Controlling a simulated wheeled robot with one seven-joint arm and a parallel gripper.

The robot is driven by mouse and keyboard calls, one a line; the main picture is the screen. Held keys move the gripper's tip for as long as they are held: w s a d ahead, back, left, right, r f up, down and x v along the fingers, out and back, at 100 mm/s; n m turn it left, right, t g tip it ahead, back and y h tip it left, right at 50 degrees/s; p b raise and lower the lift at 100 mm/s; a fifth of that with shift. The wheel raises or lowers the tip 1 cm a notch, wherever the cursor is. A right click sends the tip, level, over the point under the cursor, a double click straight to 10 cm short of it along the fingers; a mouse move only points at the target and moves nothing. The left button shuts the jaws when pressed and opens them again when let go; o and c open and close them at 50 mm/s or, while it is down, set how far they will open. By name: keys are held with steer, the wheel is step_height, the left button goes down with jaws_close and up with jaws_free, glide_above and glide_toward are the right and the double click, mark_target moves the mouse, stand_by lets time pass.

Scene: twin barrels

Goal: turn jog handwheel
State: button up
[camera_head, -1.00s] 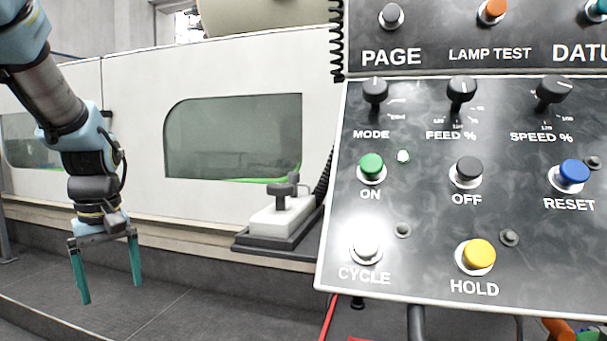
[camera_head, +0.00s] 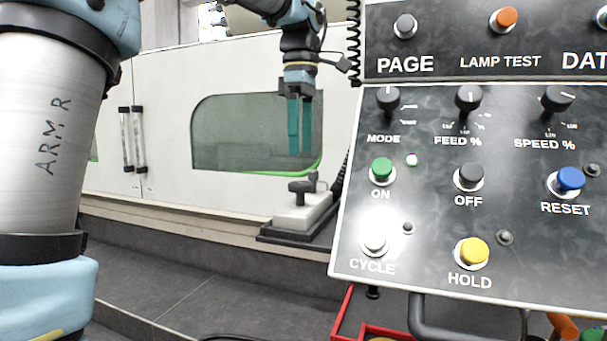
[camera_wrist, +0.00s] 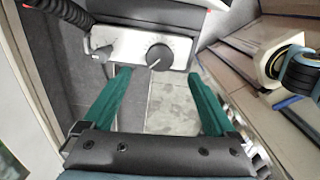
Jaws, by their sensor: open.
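The jog handwheel appears to be the round black dial (camera_wrist: 158,57) on a white box (camera_wrist: 130,44) in the wrist view. In the head view the white box (camera_head: 298,213) sits on a dark base by the machine front, with black knobs (camera_head: 302,187) on top. My gripper (camera_head: 300,153) hangs above the box, fingers pointing down, apart from the knobs. In the wrist view my gripper (camera_wrist: 160,76) is open and empty, with the dial showing beyond and between its green fingertips. A smaller black knob (camera_wrist: 101,52) sits left of the dial.
A large control panel (camera_head: 470,215) with buttons and knobs fills the right of the head view. A coiled black cable (camera_wrist: 66,12) runs by the box. The machine's white front (camera_head: 165,150) with a window stands behind. Red trays (camera_head: 350,315) lie low under the panel.

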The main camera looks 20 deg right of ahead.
mark_target(301, 183)
step_height(301, 183, down, 7)
steer(key=shift+w+f+p, duration=0.1)
steer(key=shift+p, duration=0.55)
steer(key=shift+c, duration=0.4)
steer(key=c, duration=1.3)
steer(key=shift+m, duration=0.4)
steer(key=m, duration=0.3)
steer(key=shift+m, duration=0.3)
steer(key=m, duration=0.5)
